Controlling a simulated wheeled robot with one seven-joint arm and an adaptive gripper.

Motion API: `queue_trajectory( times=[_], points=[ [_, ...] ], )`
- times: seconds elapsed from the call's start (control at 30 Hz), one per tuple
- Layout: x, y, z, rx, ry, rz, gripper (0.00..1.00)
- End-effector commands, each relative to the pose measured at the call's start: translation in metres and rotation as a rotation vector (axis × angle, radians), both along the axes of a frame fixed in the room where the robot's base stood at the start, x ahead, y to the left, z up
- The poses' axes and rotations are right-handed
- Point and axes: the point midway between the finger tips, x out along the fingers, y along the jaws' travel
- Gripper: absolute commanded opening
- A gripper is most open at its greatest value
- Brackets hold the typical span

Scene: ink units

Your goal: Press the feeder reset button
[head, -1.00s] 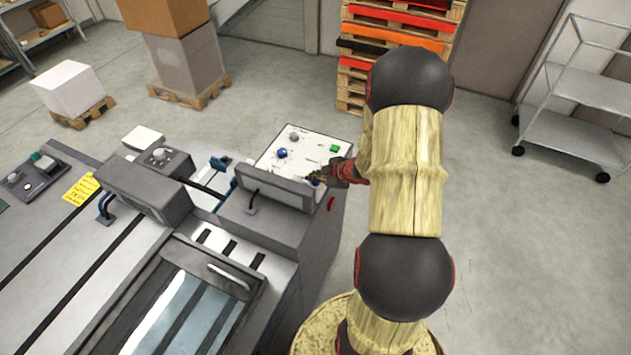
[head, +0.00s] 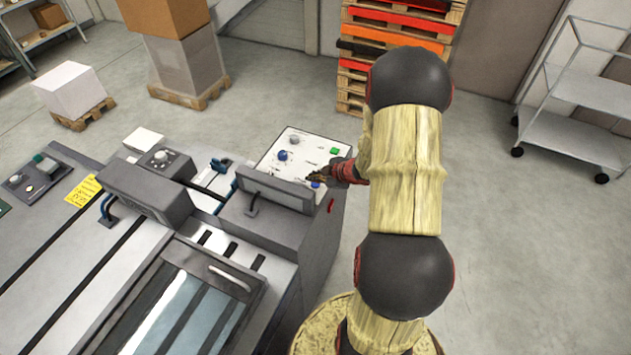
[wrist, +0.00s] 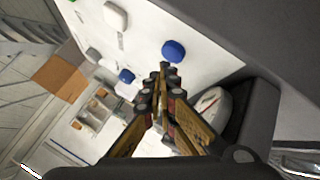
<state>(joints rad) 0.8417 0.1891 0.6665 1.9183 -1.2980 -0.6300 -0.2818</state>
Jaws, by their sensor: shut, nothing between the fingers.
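A white control panel (head: 292,172) sits on the machine's end, tilted in view. A blue button (head: 315,184) near its front edge shows beside my gripper (head: 314,177). A second blue knob (head: 282,155), a pale grey knob (head: 293,141) and a green button (head: 334,151) are farther back. In the wrist view, my shut, empty fingers (wrist: 164,70) point at the panel, their tips just below the near blue button (wrist: 173,50). The other blue knob (wrist: 126,76) is to their left. Whether the tips touch anything, I cannot tell. Labels are too small to read.
A dark grey hood (head: 275,190) rises on the panel's left front side, close to my gripper. A grey machine bed (head: 75,270) fills the lower left. Stacked pallets (head: 395,40) and a wheeled cart (head: 575,135) stand on the floor behind and right.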

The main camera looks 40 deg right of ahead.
Motion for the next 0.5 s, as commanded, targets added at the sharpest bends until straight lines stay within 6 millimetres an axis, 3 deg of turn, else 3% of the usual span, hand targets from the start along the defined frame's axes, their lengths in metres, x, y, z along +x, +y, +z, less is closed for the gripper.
queue_trajectory(
  times=[0.5],
  points=[
    [0.0001, -0.0001, 0.0106, 0.000, 0.000, 0.000, 0.00]
  ],
)
